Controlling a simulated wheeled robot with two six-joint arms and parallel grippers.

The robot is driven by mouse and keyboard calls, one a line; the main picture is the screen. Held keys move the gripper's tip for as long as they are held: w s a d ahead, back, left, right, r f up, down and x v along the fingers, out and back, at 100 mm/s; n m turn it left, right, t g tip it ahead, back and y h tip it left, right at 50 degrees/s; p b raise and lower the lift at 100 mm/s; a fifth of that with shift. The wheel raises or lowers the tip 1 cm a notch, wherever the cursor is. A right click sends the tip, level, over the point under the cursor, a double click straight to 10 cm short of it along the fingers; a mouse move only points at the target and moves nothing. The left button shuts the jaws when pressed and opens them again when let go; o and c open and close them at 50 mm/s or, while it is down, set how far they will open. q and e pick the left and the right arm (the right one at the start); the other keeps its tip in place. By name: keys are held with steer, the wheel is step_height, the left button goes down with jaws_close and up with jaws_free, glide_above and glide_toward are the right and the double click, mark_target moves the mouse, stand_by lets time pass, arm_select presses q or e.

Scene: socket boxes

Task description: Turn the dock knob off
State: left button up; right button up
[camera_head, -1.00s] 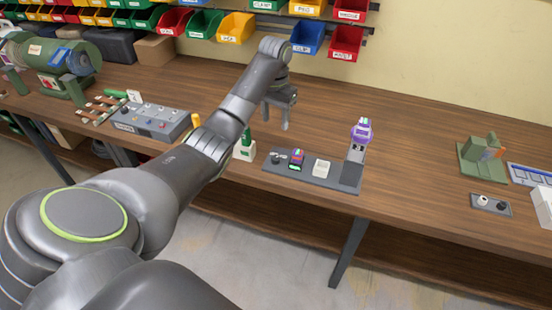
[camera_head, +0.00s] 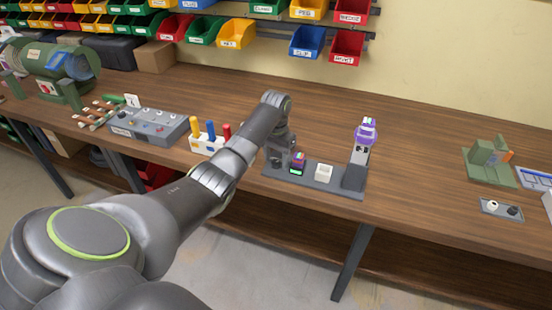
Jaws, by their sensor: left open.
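The dock is a dark grey plate (camera_head: 340,189) near the table's front edge. It carries a small block with a lit green display (camera_head: 297,170), a white square cup (camera_head: 323,172) and an upright post holding a purple-ringed piece (camera_head: 365,133). My left gripper (camera_head: 284,160) is open and points down over the plate's left end, beside the display block. The dark knob at that end is mostly hidden by the gripper, so I cannot tell its setting or whether the fingers touch it. My right gripper is not in view.
A rack with red, blue and yellow handles (camera_head: 209,142) stands just left of the gripper. A grey control box (camera_head: 148,126) is further left. A green fixture (camera_head: 489,163) and a small two-knob panel (camera_head: 502,209) are at the right.

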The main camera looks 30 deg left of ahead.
arm_select(q)
steer(key=shift+f, duration=0.25)
steer(key=c, duration=1)
steer(key=shift+r+n+p, duration=0.25)
steer(key=shift+n+p, duration=0.15)
steer(key=shift+p, duration=0.5)
steer(key=n+p, duration=0.4)
steer(key=p, duration=0.1)
steer(key=shift+r, duration=0.1)
steer(key=n+p, duration=0.2)
steer(key=n, duration=0.1)
steer(key=shift+n+p, duration=0.3)
steer(key=shift+p, duration=0.05)
steer(key=shift+w+f+n+p, duration=0.15)
steer(key=shift+n+p, duration=0.65)
steer(key=shift+n, duration=0.9)
steer(key=shift+f, duration=0.1)
